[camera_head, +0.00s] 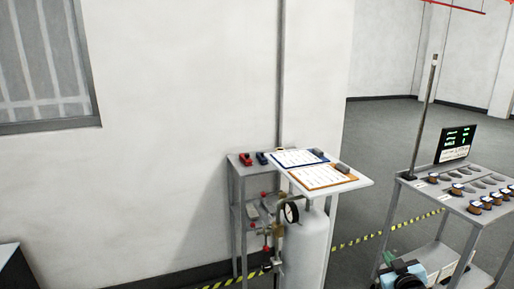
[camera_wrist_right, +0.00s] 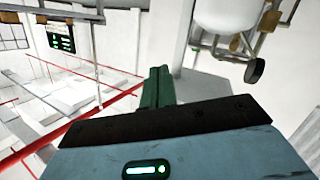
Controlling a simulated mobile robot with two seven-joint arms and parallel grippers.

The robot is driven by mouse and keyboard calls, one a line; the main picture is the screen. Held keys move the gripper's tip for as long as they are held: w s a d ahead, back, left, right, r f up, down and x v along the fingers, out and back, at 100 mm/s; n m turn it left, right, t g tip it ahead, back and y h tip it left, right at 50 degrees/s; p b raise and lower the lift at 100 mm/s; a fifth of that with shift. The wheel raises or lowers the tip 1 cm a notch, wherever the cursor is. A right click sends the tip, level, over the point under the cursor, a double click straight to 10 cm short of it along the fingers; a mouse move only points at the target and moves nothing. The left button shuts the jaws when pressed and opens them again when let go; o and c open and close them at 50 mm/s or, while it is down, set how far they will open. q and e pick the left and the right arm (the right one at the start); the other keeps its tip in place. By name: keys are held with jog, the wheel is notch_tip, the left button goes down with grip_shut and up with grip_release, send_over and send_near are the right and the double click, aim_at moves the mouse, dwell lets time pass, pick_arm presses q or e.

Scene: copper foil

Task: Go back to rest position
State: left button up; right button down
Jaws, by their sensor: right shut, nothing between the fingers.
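My right gripper (camera_head: 388,258) shows low at the right in the head view, in front of the grey cart's lower part. Its body is light blue and black. In the right wrist view its green fingers (camera_wrist_right: 157,88) are together, with nothing between them. My left gripper is in neither view.
A grey cart (camera_head: 462,202) at right carries copper-coloured spools (camera_head: 487,202), a display (camera_head: 455,143) and a tall post (camera_head: 424,110). A stand (camera_head: 236,165) with clipboards (camera_head: 323,177) is by the wall, a gas cylinder (camera_head: 312,250) before it. Open floor (camera_head: 385,130) lies behind.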

jog(key=s+a+f+g+y, duration=0.1)
jog(key=s+a+f, duration=0.2)
jog(key=s+f, duration=0.35)
jog(key=s+a+f+g, duration=0.2)
jog(key=s+a+f, duration=0.2)
jog(key=s+f, duration=0.3)
jog(key=s+a+f+g+y, duration=0.1)
jog(key=s+a+f, duration=0.2)
jog(key=s+f, duration=0.35)
jog(key=s+a+g, duration=0.1)
jog(key=s+a, duration=0.3)
jog(key=s, duration=0.9)
jog(key=s+a+f+m+g+y, duration=0.1)
jog(key=s+a, duration=0.3)
jog(key=s, duration=0.9)
jog(key=shift+a+f+g, duration=0.15)
jog(key=shift+f+g, duration=0.15)
jog(key=shift+g, duration=0.2)
